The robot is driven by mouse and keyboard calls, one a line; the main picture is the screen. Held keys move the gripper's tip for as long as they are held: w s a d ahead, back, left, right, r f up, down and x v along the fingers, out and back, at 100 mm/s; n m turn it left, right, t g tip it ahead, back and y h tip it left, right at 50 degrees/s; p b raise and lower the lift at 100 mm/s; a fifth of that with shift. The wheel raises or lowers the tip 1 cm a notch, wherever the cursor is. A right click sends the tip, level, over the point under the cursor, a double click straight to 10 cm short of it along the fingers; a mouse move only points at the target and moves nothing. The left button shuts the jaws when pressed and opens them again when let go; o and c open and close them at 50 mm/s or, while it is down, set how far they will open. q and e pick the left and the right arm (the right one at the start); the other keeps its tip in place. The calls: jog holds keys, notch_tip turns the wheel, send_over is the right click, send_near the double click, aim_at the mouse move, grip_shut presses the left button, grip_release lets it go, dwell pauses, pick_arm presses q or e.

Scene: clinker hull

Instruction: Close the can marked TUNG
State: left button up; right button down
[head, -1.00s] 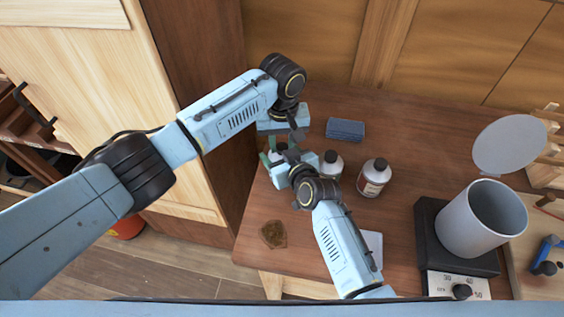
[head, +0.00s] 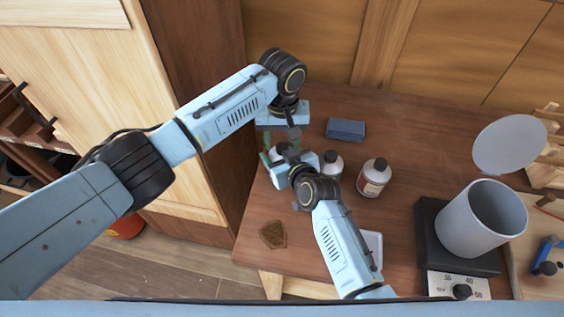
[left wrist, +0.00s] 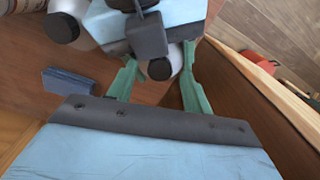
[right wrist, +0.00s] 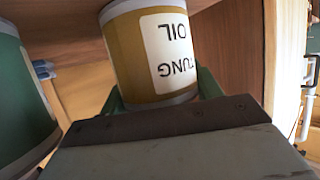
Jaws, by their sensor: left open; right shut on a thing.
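The TUNG OIL can (right wrist: 150,55), ochre with a white label, appears upside down in the right wrist view, and my right gripper (right wrist: 165,100) is shut on its body. In the head view the can's pale top (head: 280,152) shows partly between my grippers. My left gripper (left wrist: 158,80) is open, its green fingers on either side of a black cap (left wrist: 160,69) at the can's top and seemingly apart from it. How firmly the cap sits cannot be told. My right gripper (head: 284,168) comes from the front, its fingers mostly hidden in the head view.
Two more capped cans, one in the middle (head: 331,164) and one with a red label (head: 374,178), stand right of it. A blue block (head: 345,130) lies behind. A grey pot (head: 468,225) stands on a black scale (head: 430,235). The table's left edge is close.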

pick_arm(q)
jog(key=shift+r, duration=1.7)
jog(key=shift+c, duration=0.2)
notch_tip(320, 180, up, 2)
jog(key=shift+w+r+n, duration=0.1)
jog(key=shift+r+n, duration=0.15)
jog(key=shift+n, duration=0.45)
jog(key=shift+r+n, duration=0.3)
jog(key=shift+r, duration=0.2)
jog(key=shift+f, duration=0.1)
jog(key=shift+f, duration=3.95)
jog(key=shift+c, duration=0.2)
